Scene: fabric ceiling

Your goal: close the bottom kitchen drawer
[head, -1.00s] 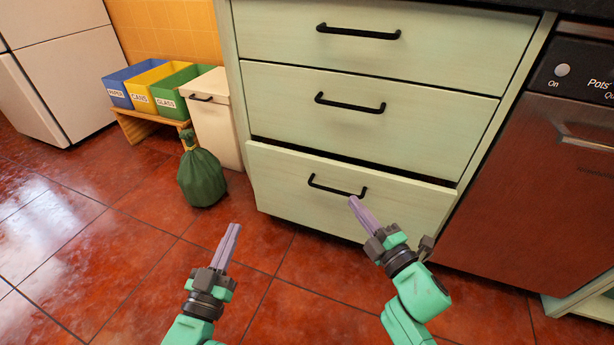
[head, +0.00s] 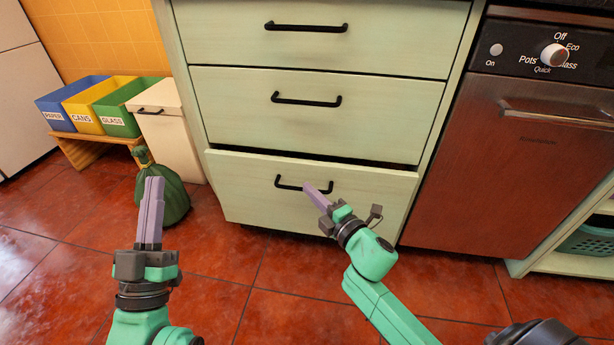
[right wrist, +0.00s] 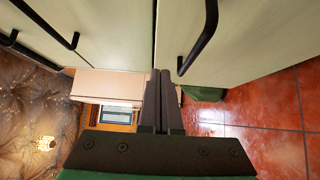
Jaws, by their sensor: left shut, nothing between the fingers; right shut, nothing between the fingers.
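The bottom drawer (head: 250,205) is pale green with a black bar handle (head: 290,186). It stands slightly open, with a dark gap along its top edge. My right gripper (head: 308,188) is shut and empty, its tips at the drawer front by the right end of the handle; I cannot tell whether they touch. In the right wrist view the shut right gripper (right wrist: 164,72) points along the drawer front, beside a black handle (right wrist: 198,40). My left gripper (head: 153,182) is shut and empty, over the floor left of the drawer.
Two shut drawers (head: 310,110) are above. A steel dishwasher (head: 510,170) stands to the right. A green bag (head: 170,195), a white bin (head: 172,125) and blue, yellow and green recycling boxes (head: 75,105) stand to the left. Red floor tiles (head: 220,255) in front are clear.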

